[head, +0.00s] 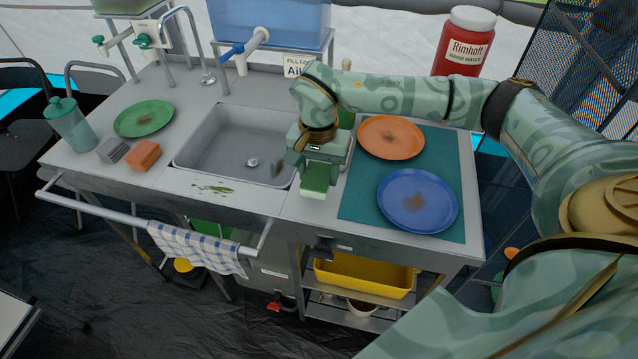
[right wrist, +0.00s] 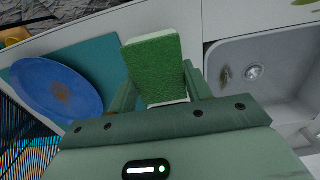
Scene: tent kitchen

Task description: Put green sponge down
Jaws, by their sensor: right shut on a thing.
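The green sponge (right wrist: 155,66) has a green scouring face and a pale layer under it. My right gripper (right wrist: 160,98) is shut on it, with one finger on each side. In the head view the sponge (head: 316,180) shows below my right gripper (head: 318,172), over the counter strip between the sink and the teal mat. I cannot tell whether the sponge touches the counter. My left gripper is not in view.
The sink (head: 235,150) lies just left of the gripper. The teal mat (head: 360,205) on the right holds an orange plate (head: 390,138) and a blue plate (head: 418,200), both stained. A green plate (head: 144,119), an orange sponge (head: 144,155) and a grey block (head: 113,149) are at left.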

